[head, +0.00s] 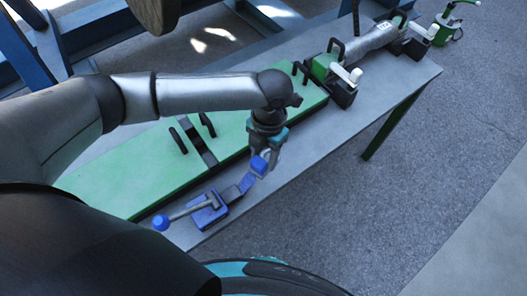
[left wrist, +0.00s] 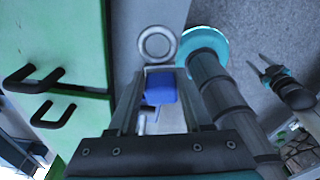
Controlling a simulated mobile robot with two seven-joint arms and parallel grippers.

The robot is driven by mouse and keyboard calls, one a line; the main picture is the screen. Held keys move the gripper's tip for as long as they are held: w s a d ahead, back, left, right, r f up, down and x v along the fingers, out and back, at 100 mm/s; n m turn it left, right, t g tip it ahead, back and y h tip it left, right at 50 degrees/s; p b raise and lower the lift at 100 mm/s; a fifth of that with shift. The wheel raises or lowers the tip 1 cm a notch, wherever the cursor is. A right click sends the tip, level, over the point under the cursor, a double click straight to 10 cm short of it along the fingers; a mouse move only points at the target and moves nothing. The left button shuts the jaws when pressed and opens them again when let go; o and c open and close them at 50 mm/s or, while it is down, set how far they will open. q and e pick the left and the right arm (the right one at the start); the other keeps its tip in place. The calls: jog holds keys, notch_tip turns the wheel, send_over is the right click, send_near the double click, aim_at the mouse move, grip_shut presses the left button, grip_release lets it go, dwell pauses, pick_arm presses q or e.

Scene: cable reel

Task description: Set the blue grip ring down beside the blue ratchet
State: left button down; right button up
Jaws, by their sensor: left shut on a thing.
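The blue grip ring (head: 258,166) is held in my left gripper (head: 262,168), above the table's front part. In the left wrist view its blue block (left wrist: 160,87) sits between the two fingers of my left gripper (left wrist: 160,92). A pale grey ring (left wrist: 156,43) shows just beyond the fingertips; I cannot tell whether it is joined to the block. The blue ratchet (head: 208,212), with a grey lever and blue knob, lies on the table to the lower left of the gripper. My right gripper (left wrist: 257,66) appears open and empty.
A long green panel (head: 120,180) with black handles covers the back left of the grey table (head: 310,135). Grey and green clamp gear (head: 345,75) stands at the far right end. The table's front strip right of the gripper is clear, with floor beyond its edge.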

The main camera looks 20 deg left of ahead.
pick_arm(q)
jog(key=shift+f+b, duration=2.9)
jog(key=shift+f, duration=1.95)
jog(key=shift+c, duration=1.3)
grip_release()
notch_tip(320, 180, up, 15)
jog(key=w+p, duration=0.1)
jog(key=p, duration=0.1)
jog(key=shift+w+d+r, duration=0.15)
jog(key=shift+w+d, duration=0.1)
jog(key=shift+d, duration=0.05)
